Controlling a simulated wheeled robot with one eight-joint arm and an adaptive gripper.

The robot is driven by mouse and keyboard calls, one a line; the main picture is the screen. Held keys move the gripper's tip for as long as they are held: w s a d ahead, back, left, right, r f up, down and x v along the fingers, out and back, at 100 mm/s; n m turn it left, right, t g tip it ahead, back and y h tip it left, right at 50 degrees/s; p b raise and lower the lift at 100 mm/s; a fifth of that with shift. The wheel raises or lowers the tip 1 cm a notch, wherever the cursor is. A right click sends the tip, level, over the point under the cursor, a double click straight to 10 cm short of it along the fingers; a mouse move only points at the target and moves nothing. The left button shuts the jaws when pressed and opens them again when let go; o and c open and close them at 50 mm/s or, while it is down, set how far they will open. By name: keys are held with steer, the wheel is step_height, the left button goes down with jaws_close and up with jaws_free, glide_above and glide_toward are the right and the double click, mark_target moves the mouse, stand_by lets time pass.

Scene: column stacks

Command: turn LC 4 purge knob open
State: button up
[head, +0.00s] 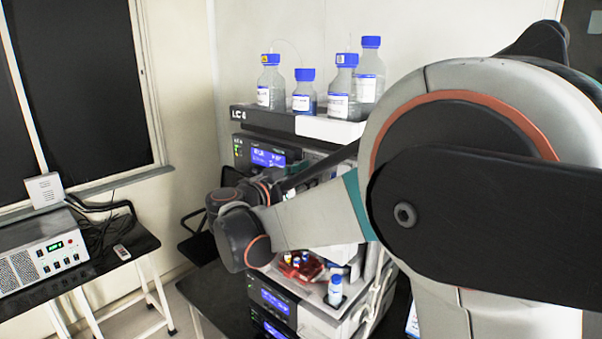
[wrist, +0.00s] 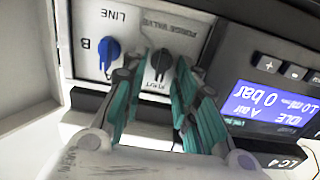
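The purge valve knob (wrist: 160,61) is small and black on a pale panel in the wrist view, which shows the panel upside down. The LC 4 label (wrist: 283,162) is at the lower right of that view. My gripper (wrist: 162,68) is open, with one teal finger on each side of the knob. The fingertips reach about as far as the knob, and small gaps seem to show beside it; contact is unclear. In the head view my own arm hides the knob and most of the gripper.
A blue LINE knob (wrist: 108,52) sits close left of the fingers, and a lit display (wrist: 270,103) is to the right. In the head view, bottles (head: 338,85) stand on the stack top (head: 265,121). A side table (head: 140,243) holds a power unit (head: 42,262).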

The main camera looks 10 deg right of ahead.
jaws_close()
steer(key=shift+n+b, duration=0.3)
steer(key=shift+n, duration=0.1)
steer(key=shift+w+a+f+n+b, duration=0.15)
steer(key=shift+n+b, duration=0.9)
steer(key=shift+n, duration=1.6)
steer(key=shift+w+f+n+b, duration=0.1)
steer(key=shift+n+b, duration=1)
steer(key=shift+n, duration=1.5)
steer(key=shift+w+a+f+n+b, duration=0.15)
steer(key=shift+n+b, duration=0.9)
steer(key=shift+n, duration=1.6)
steer(key=shift+d+r, duration=0.1)
